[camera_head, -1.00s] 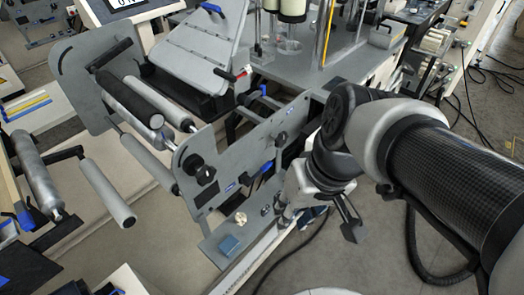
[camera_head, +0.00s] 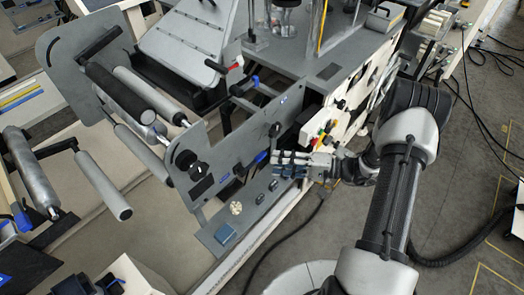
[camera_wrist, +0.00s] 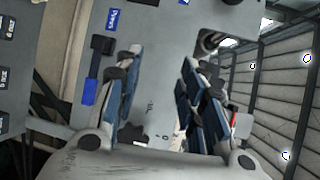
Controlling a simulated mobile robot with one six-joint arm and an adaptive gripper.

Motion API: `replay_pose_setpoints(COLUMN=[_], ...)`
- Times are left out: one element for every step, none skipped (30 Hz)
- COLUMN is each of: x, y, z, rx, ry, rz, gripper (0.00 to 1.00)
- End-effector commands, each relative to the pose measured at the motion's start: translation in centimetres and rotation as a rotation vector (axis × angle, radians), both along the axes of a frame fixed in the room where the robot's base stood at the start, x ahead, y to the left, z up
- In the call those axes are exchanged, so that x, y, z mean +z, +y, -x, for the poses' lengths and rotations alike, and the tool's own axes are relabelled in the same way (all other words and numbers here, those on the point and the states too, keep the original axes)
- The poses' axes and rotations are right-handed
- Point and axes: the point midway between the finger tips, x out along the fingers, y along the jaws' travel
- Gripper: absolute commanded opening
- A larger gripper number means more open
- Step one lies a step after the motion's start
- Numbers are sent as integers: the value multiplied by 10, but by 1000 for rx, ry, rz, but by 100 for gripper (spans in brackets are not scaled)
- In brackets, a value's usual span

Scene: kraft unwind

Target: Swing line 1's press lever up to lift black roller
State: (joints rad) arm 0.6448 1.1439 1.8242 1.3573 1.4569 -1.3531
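The black roller (camera_head: 122,92) lies between the grey side plates at the upper left in the head view, beside pale rollers. A black lever with a blue end (camera_head: 262,157) is on the front plate (camera_head: 235,130). A blue-ended black lever (camera_wrist: 92,75) also shows left of my fingers in the wrist view. A red-tipped lever (camera_head: 236,64) stands farther back. I cannot tell for certain which is the press lever. My gripper (camera_head: 280,163) is close in front of the plate, just right of the blue-ended lever. Its fingers (camera_wrist: 158,80) are apart, with nothing seen between them.
A panel with coloured buttons (camera_head: 325,132) is just behind my gripper. Cables lie on the floor, which is mostly clear at the right.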

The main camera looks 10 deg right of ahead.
Motion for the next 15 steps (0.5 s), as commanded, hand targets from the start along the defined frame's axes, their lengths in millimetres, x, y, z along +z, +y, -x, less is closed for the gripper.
replay_pose_setpoints(x=[-25, -36, -52, -63, -74, -88, -97, -105, -115, -121, -125, -131, -133, -135, -137], y=[-12, -18, -27, -32, -38, -44, -49, -52, -56, -59, -61, -63, -64, -65, -65], z=[0, -1, -2, -1, -1, 1, 2, 4, 6, 8, 9, 10, 11, 11, 11], rx=[-76, -118, -175, -216, -256, -304, -338, -367, -401, -424, -441, -461, -471, -478, -484], ry=[-12, -27, -45, -58, -70, -83, -94, -101, -110, -117, -121, -126, -129, -132, -134], rz=[-37, -51, -66, -75, -82, -87, -89, -92, -91, -90, -89, -88, -87, -86, -85], gripper=[37, 37, 37, 37, 37, 37, 37, 37, 37, 37, 37, 37, 37, 37, 37])
